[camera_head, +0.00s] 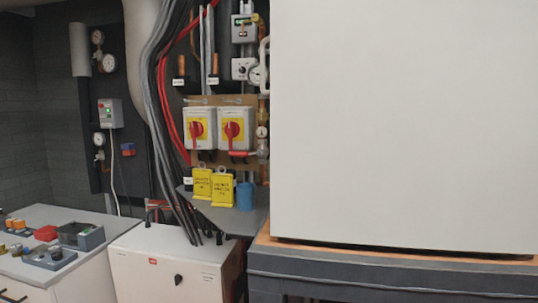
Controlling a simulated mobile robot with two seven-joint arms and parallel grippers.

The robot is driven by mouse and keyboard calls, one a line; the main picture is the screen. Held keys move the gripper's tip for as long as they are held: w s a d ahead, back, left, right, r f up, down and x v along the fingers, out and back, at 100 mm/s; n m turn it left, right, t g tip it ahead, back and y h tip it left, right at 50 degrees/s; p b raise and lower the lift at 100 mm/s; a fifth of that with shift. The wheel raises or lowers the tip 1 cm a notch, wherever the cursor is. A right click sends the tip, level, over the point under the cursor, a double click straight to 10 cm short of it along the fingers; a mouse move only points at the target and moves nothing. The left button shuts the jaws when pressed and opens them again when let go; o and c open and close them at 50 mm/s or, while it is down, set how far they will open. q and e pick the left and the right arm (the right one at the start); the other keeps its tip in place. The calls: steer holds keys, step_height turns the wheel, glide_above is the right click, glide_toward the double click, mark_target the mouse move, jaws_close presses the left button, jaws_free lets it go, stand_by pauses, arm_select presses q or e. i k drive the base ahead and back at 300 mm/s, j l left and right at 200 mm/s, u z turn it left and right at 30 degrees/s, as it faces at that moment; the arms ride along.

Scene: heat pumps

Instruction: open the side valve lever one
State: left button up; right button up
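A red lever (245,153) lies about level below the right rotary switch, beside a vertical pipe with brass fittings (263,116) next to the large white cabinet. I cannot tell for sure whether it is side valve lever one. A small blue and red part (128,150), perhaps another valve handle, is on the dark wall panel at the left. Neither of my grippers shows in the head view.
The large white cabinet (400,120) on a dark stand (390,277) fills the right. Two red-yellow rotary switches (200,130) (233,130) and yellow tags (222,189) are at the centre. Dark cables run down to a white box (170,267). A worktop with tools (45,218) is at left.

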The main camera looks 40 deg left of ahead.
mark_target(260, 152)
steer(key=j+z, duration=0.3)
steer(key=k+j+z, duration=0.25)
steer(key=j, duration=0.2)
steer(key=k+j+z, duration=0.15)
steer(key=j, duration=0.25)
steer(key=k+j+z, duration=0.1)
steer(key=j, duration=0.3)
steer(key=k+j, duration=0.2)
steer(key=j, duration=0.2)
steer(key=k+j+z, duration=0.1)
steer(key=j, duration=0.3)
steer(key=k+j, duration=0.5)
steer(key=j, duration=0.3)
steer(key=i+z, duration=0.05)
